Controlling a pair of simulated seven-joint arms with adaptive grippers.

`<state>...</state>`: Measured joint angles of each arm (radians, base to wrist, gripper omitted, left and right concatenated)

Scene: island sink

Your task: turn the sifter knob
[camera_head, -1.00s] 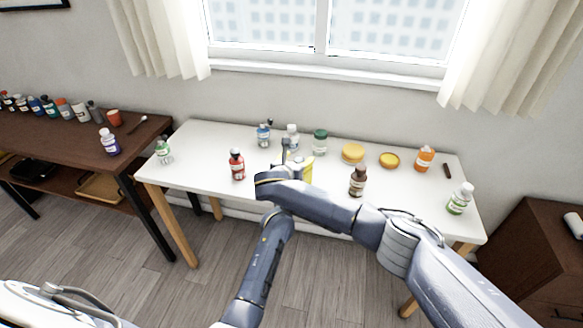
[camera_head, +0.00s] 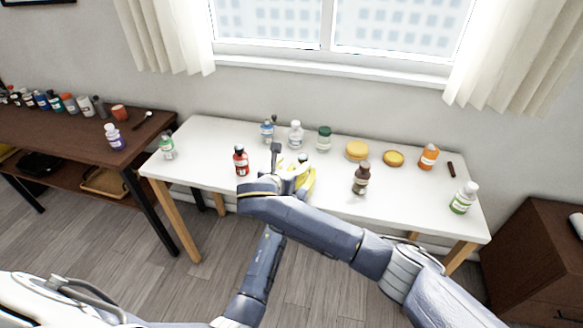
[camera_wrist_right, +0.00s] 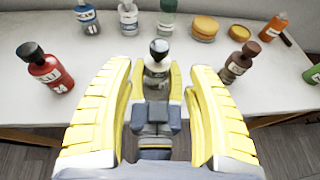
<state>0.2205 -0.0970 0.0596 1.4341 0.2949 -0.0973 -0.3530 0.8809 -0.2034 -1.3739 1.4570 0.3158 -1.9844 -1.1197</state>
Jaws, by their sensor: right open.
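My right gripper (camera_head: 303,178) has yellow ribbed fingers and is over the near edge of the white table. In the right wrist view its two fingers (camera_wrist_right: 158,72) stand wide apart and open. Between them, farther ahead, stands a small pale bottle with a round black top (camera_wrist_right: 159,50). It also shows in the head view, partly hidden by the fingers. No contact with it is visible. I cannot make out a part that is clearly the sifter or its knob.
A red bottle (camera_head: 241,162) stands to the left and a brown bottle (camera_head: 361,180) to the right. A blue-labelled bottle (camera_head: 267,132), a clear bottle (camera_head: 296,135), a green-capped jar (camera_head: 323,140) and yellow round containers (camera_head: 357,151) line the back.

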